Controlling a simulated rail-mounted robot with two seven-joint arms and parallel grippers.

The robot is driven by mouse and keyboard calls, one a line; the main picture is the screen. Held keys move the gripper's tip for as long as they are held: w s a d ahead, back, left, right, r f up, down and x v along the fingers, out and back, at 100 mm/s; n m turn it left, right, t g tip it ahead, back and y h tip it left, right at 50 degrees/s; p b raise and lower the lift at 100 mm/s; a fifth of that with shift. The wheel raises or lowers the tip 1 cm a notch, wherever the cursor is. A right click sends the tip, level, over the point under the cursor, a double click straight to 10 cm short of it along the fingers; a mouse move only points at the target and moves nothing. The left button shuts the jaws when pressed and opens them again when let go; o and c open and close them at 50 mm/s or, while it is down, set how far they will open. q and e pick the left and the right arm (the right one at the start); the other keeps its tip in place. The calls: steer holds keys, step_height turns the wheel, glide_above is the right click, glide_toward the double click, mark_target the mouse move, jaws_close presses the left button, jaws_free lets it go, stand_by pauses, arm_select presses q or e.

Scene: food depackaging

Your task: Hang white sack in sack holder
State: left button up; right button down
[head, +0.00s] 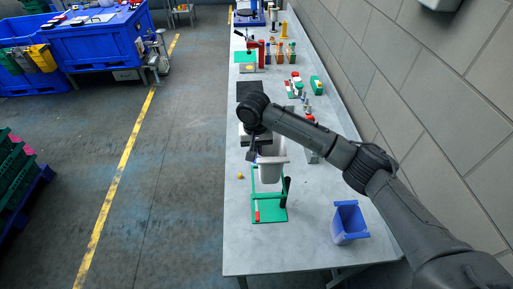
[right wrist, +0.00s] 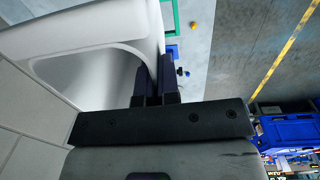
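The white sack (head: 270,170) is a light, open-topped container in the head view, at the upper part of the green sack holder (head: 270,216). The holder is an open frame on the table. My right gripper (head: 254,152) is at the sack's left upper edge. In the right wrist view the dark fingers (right wrist: 156,82) are close together with the rim of the white sack (right wrist: 90,38) between them. The sack looks upright. I cannot tell whether it rests on the holder or hangs only from my fingers. My left gripper is out of view.
A blue bin (head: 349,224) stands on the grey table (head: 300,255) to the right of the holder. A small yellow thing (head: 240,176) lies left of it. Dark equipment (head: 250,91) and several coloured bottles (head: 280,55) stand farther back. A block wall (head: 440,100) borders the table's right side.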

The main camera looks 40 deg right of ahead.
step_height(320, 180, down, 17)
steer(key=b, duration=0.3)
stand_by(1.6)
steer(key=shift+f, duration=0.15)
stand_by(0.3)
steer(key=c, duration=1.3)
jaws_free()
steer(key=shift+f+b, duration=0.1)
steer(key=shift+b, duration=0.2)
